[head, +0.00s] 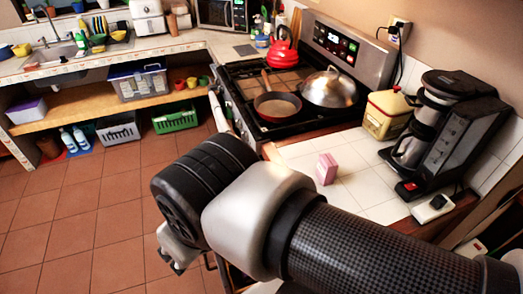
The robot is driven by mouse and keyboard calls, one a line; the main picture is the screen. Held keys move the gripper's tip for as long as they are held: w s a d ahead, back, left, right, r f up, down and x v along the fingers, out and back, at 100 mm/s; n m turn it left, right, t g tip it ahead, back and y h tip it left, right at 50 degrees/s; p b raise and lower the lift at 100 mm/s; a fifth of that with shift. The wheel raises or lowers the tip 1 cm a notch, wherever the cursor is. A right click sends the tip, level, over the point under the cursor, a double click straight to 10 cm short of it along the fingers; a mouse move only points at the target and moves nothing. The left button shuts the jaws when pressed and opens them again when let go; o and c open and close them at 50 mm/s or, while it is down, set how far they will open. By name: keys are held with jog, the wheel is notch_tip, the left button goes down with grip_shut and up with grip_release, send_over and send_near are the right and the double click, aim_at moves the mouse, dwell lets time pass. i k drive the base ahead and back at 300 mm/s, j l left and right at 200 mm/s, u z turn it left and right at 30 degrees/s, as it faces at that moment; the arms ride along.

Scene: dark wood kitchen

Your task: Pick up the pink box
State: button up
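The pink box (326,169) is small and stands upright on the white tiled counter (376,195), right of the stove. My gripper (186,262) is at the lower middle of the head view, in front of the counter edge and left of the box. It is apart from the box and lower in the picture. Its fingers show only in part below the wrist, so whether it is open or shut is unclear. My arm crosses the front of the counter and hides part of its edge.
A black coffee maker (448,135) and a yellow container (386,114) stand behind the box. The stove holds a red pan (277,106), a lidded pot (328,88) and a red kettle (283,47). A white item (433,208) lies at right. The tiled floor at left is clear.

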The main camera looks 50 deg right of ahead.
aim_at(327, 168)
jog(key=z, duration=2.25)
jog(key=k+j+z, duration=0.3)
jog(key=j, duration=0.25)
jog(key=i, duration=0.05)
